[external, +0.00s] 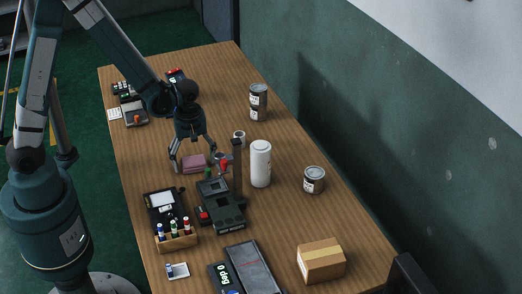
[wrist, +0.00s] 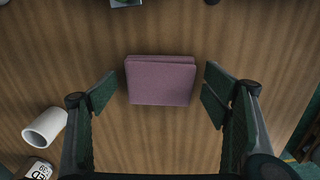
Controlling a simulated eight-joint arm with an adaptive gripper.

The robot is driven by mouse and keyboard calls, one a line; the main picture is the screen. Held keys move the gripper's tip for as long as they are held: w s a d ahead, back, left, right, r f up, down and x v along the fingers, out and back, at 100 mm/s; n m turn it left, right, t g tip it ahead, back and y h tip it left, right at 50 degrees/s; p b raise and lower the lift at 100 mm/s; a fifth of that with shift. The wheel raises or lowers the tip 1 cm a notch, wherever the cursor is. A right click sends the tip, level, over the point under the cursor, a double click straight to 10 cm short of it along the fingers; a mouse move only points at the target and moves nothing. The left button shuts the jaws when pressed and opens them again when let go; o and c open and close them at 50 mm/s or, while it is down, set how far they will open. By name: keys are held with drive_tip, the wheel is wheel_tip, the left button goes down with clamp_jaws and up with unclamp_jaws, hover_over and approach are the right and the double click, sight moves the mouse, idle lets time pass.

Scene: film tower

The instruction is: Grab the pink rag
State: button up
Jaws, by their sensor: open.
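The pink rag (external: 195,163) is a folded, dusky pink square lying flat on the wooden table in the external view. In the wrist view the pink rag (wrist: 160,82) lies near the middle, with its fold along the far edge. My gripper (external: 200,168) is open above the rag, pointing down. In the wrist view my gripper (wrist: 160,97) has one finger on each side of the rag, with a gap of bare table on both sides. Neither finger touches the rag in that view. How high the fingertips are above the table is hard to tell.
A white cup (wrist: 44,126) lies near the left finger in the wrist view. In the external view, a dark device (external: 222,205) stands just in front of the rag, with a white cylinder (external: 261,163) to the right. The table left of the rag is clear.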

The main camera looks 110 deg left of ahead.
sight(194, 160)
drive_tip(key=shift+c, duration=0.5)
drive_tip(key=c, duration=0.8)
drive_tip(key=shift+r+p, duration=1.15)
drive_tip(key=shift+r, duration=3.85)
